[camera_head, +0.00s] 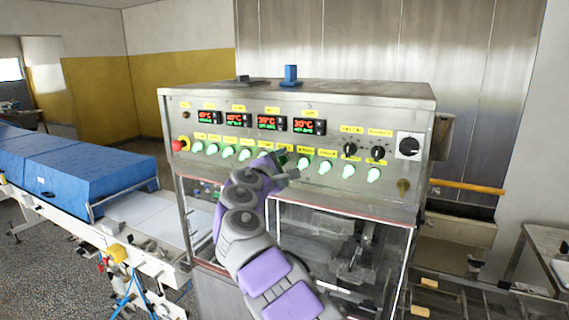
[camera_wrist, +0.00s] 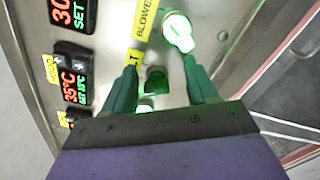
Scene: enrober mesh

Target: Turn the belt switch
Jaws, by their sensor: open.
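The belt switch (camera_wrist: 156,80) is a dark green, unlit knob on the steel control panel (camera_head: 340,120). In the wrist view it sits between the two fingers of my open gripper (camera_wrist: 159,64), with a gap visible on each side. A yellow label (camera_wrist: 132,58), partly covered and ending in "LT", is beside it. In the head view my gripper (camera_head: 287,162) is at the panel's lower row of switches and hides most of the belt switch. Whether the fingers touch the panel cannot be told.
A lit blower switch (camera_wrist: 180,32) is close beside the right finger. More lit green switches (camera_head: 325,167) line the row, with a red emergency button (camera_head: 180,144) at the left end. Black knobs (camera_head: 350,150) are at right. Temperature displays (camera_head: 270,122) are above. A blue-covered conveyor (camera_head: 85,165) stands left.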

